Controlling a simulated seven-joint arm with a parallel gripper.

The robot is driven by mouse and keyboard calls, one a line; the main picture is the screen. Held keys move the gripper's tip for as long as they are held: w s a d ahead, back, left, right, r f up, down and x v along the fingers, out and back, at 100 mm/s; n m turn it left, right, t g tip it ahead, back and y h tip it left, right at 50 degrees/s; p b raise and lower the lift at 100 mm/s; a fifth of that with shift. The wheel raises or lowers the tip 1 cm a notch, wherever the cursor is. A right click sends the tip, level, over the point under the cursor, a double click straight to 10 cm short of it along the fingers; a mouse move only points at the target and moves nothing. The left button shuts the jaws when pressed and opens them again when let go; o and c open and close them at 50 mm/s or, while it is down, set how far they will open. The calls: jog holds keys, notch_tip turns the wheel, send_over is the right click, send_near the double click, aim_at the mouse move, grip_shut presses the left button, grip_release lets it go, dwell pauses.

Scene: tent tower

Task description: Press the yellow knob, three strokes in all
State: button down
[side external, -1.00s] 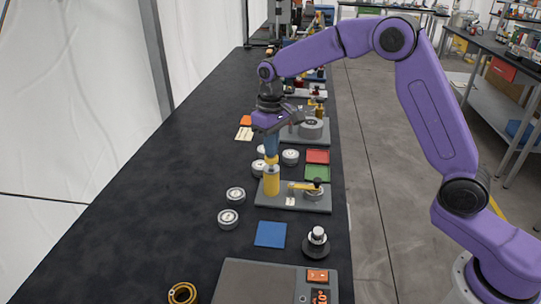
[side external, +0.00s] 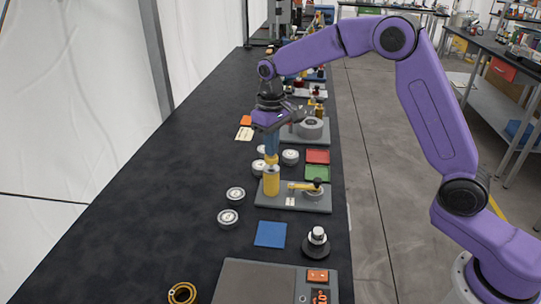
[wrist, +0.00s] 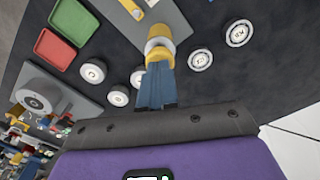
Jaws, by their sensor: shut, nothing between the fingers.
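The yellow knob (side external: 271,159) tops a yellow cylinder (side external: 271,182) that stands upright on a grey base plate (side external: 300,203). The knob also shows in the wrist view (wrist: 158,52). My gripper (side external: 271,152) points straight down with its blue fingers shut and empty. The fingertips are directly over the knob, at or very near its top; I cannot tell whether they touch. In the wrist view the fingers (wrist: 157,68) cover part of the knob.
Round silver weights (side external: 235,195) lie to the left of and behind the base plate. A green tray (side external: 317,172) and a red tray (side external: 317,156) sit behind it. A blue square (side external: 270,234) and a dark knob (side external: 317,242) are in front. The table's left side is clear.

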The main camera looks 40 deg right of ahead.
jog(key=shift+f, duration=1.25)
jog(key=shift+r, duration=1.75)
jog(key=shift+f, duration=0.1)
jog(key=shift+f, duration=1.6)
jog(key=shift+r, duration=1.7)
